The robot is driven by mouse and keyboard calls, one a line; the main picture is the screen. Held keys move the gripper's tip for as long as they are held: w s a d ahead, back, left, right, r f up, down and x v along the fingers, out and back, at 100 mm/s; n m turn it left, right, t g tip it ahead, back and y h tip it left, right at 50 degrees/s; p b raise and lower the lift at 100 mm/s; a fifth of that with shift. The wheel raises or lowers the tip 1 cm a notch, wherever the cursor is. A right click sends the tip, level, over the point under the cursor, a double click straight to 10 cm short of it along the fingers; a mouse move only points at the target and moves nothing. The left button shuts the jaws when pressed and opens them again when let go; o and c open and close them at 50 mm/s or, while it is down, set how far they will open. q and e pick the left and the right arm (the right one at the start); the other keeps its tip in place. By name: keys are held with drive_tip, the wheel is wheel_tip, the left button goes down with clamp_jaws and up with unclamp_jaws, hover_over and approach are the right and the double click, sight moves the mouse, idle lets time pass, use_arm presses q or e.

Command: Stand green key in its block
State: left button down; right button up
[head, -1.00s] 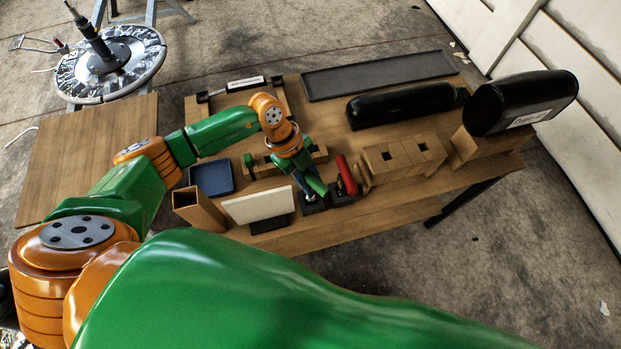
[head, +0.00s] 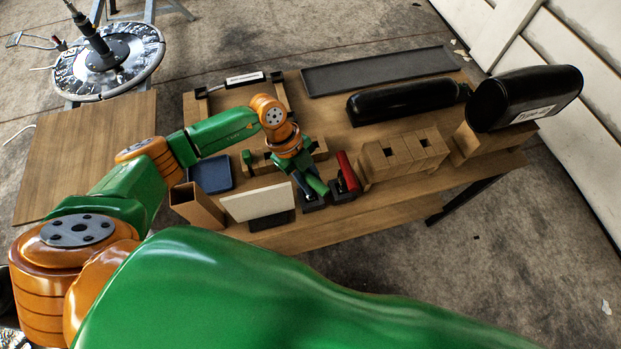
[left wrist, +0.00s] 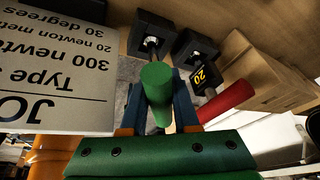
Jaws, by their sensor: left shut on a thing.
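The green key (left wrist: 157,84) has a round green handle and is between the fingers of my left gripper (left wrist: 158,112), which is shut on it. The handle also shows in the head view (head: 317,186). Its shank points at a black block (left wrist: 154,32); whether the tip is inside the block cannot be told. In the head view my left gripper (head: 307,179) is low over the blocks near the table's front edge. The red key (head: 347,171) leans in the neighbouring black block (head: 341,193), close to the green one. My right gripper is out of view.
A white sign (head: 257,202) stands close left of the blocks, beside an open wooden box (head: 197,206). Wooden blocks (head: 405,152) stand to the right. A blue tray (head: 211,173) and a wooden rack (head: 262,167) lie behind. A black cylinder (head: 405,102) lies farther back.

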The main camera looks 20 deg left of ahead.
use_arm(q)
drive_tip(key=c, duration=0.6)
unclamp_jaws()
drive_tip(key=shift+a+r, duration=0.1)
